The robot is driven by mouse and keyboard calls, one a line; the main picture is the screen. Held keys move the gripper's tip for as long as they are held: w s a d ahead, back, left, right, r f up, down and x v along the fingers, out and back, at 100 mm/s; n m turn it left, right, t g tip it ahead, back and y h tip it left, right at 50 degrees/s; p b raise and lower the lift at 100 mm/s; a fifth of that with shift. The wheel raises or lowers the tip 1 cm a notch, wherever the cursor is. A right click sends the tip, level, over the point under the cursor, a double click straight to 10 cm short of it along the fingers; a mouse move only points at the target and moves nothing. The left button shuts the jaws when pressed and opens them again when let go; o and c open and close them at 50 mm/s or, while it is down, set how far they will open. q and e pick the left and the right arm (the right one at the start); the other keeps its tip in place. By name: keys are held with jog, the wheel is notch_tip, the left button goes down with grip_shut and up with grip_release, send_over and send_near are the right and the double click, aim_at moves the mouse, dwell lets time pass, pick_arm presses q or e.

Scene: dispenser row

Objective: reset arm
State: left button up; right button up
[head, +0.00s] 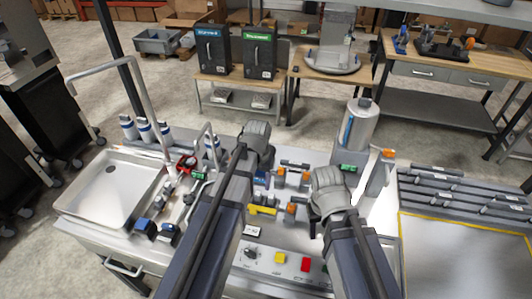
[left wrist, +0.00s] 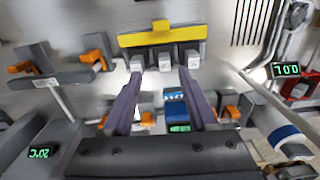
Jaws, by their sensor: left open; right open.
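My left gripper (head: 256,150) is over the middle of the bench in the head view, its fingers hidden there by the wrist. In the left wrist view its two dark fingers (left wrist: 160,85) stand wide apart and nothing is held between them. Ahead of the fingertips is a yellow bar (left wrist: 162,36) with several grey-white blocks below it. A small blue device (left wrist: 175,108) with a green display shows between the fingers, nearer the palm. My right gripper (head: 327,192) is right of the orange-handled valves; its fingertips are hidden by its hand, and no held object shows.
A white sink tray (head: 82,208) with a tall tap is at left. A steel cylinder (head: 358,125) stands behind the right hand. Orange-handled valves (head: 281,180) sit between the arms. Red and yellow buttons (head: 305,264) are on the front panel. A yellow-edged grey surface (head: 455,255) lies at right.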

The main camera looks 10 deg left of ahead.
pick_arm(q)
jog(key=s+d+f+m+b, duration=0.1)
jog(key=s+d, duration=0.2)
jog(key=s, duration=0.1)
jog(key=s+d+f+m+b, duration=0.1)
jog(key=s+d+f+b, duration=0.1)
jog(key=s+d, duration=0.1)
jog(key=s+d+f+m+y+b, duration=0.1)
jog(key=s+d, duration=0.2)
jog(key=s, duration=0.3)
jog(key=shift+s+d+f, duration=0.1)
jog(key=shift+d+f, duration=0.05)
jog(key=shift+f, duration=0.25)
pick_arm(e)
notch_tip(320, 180, down, 5)
pick_arm(q)
jog(key=shift+s+d, duration=0.25)
jog(key=shift+s, duration=0.05)
